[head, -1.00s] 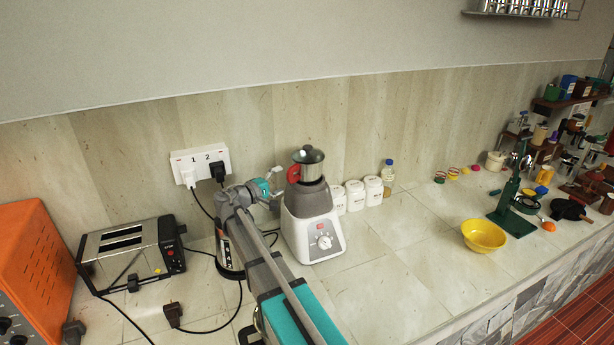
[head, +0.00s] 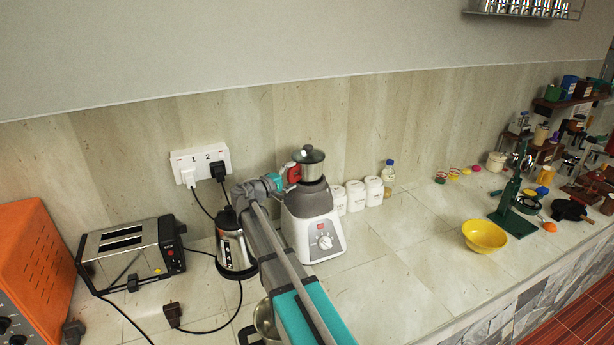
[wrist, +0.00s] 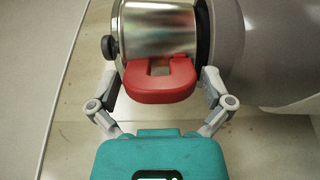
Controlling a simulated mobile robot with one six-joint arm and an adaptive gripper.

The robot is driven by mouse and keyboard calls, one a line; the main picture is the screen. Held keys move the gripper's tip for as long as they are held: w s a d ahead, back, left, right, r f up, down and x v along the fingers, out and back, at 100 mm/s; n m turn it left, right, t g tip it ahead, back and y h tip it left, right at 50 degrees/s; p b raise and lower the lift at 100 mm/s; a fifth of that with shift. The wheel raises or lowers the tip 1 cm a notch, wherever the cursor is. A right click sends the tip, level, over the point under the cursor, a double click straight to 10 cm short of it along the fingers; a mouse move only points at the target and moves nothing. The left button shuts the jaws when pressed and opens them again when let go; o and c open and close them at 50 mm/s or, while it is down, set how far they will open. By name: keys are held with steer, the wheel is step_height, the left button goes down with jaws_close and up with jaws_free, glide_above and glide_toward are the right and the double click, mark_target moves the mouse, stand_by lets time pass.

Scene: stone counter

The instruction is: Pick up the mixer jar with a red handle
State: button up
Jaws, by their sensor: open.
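The mixer jar (head: 311,166) is a steel jar with a dark-rimmed lid, seated on top of the white and grey mixer base (head: 312,222). Its red handle (head: 292,174) points left toward my arm. In the wrist view the jar (wrist: 155,32) fills the top, and the red handle (wrist: 160,82) lies between the two fingers of my gripper (wrist: 160,84). The fingers stand on either side of the handle, open. In the head view my gripper (head: 284,178) is at the left of the jar, small and partly hidden.
A steel kettle (head: 233,243) stands left of the mixer, with a toaster (head: 130,252) and an orange oven (head: 38,262) beyond. White canisters (head: 356,194) stand right of the mixer. A yellow bowl (head: 484,236) sits farther right, with clear counter between. A wall socket (head: 200,163) is behind.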

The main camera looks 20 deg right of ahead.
steer(key=c, duration=1.1)
steer(key=shift+r, duration=0.2)
steer(key=shift+c, duration=0.2)
step_height(320, 180, up, 2)
steer(key=p, duration=0.2)
steer(key=shift+r+p, duration=0.1)
steer(key=shift+p, duration=0.2)
steer(key=s+a+r+p, duration=0.2)
steer(key=s+r+p, duration=0.3)
steer(key=s, duration=0.1)
steer(key=s+a+r+p, duration=0.3)
steer(key=s+r+p, duration=0.2)
steer(key=s, duration=0.1)
steer(key=shift+s+a+r, duration=0.2)
steer(key=shift+s+a, duration=0.15)
steer(key=shift+s, duration=0.05)
